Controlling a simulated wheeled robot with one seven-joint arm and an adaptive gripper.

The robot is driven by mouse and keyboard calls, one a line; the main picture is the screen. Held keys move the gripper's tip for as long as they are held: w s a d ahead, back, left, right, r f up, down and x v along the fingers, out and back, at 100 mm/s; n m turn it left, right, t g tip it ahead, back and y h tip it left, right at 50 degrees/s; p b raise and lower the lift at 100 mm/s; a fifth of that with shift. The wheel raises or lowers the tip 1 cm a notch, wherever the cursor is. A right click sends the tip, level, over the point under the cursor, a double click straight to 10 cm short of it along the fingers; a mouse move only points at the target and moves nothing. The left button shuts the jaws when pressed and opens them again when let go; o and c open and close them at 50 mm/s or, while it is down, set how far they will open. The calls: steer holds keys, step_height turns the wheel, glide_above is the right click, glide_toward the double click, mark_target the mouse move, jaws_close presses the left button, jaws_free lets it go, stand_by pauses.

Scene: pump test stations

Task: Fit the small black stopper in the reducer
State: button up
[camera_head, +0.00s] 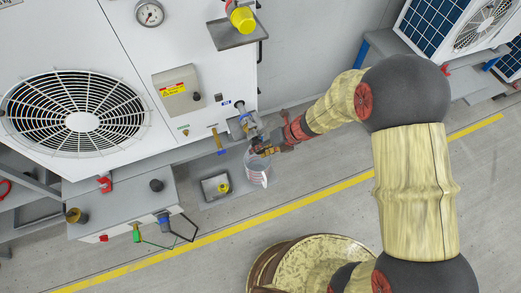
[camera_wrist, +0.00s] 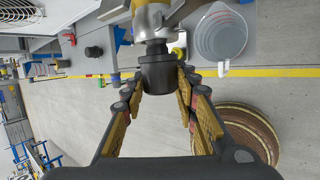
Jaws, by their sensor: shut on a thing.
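My gripper (camera_wrist: 160,76) is shut on a black cylindrical stopper (camera_wrist: 158,74), held between its yellow-padded fingers in the wrist view. The stopper lines up with the lower end of a grey metal fitting, seemingly the reducer (camera_wrist: 153,22). Their ends meet or nearly meet in the picture; I cannot tell how deep the stopper sits. In the head view my gripper (camera_head: 270,147) is beside the grey fitting (camera_head: 246,123) on the white unit's side. The stopper cannot be made out there. Another black round piece (camera_head: 156,185) lies on the grey bench at the left.
A clear measuring jug (camera_head: 257,170) is right below my gripper; it also shows in the wrist view (camera_wrist: 219,38). A small tray (camera_head: 207,195) holds a yellow piece. The bench (camera_head: 115,205) carries a brass piece (camera_head: 76,215).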

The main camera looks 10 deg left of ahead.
steer(key=shift+w+a, duration=0.3)
steer(key=shift+w, duration=0.3)
stand_by(1.0)
steer(key=o, duration=1)
steer(key=shift+c, duration=0.2)
steer(key=shift+o, duration=0.4)
steer(key=v, duration=1.2)
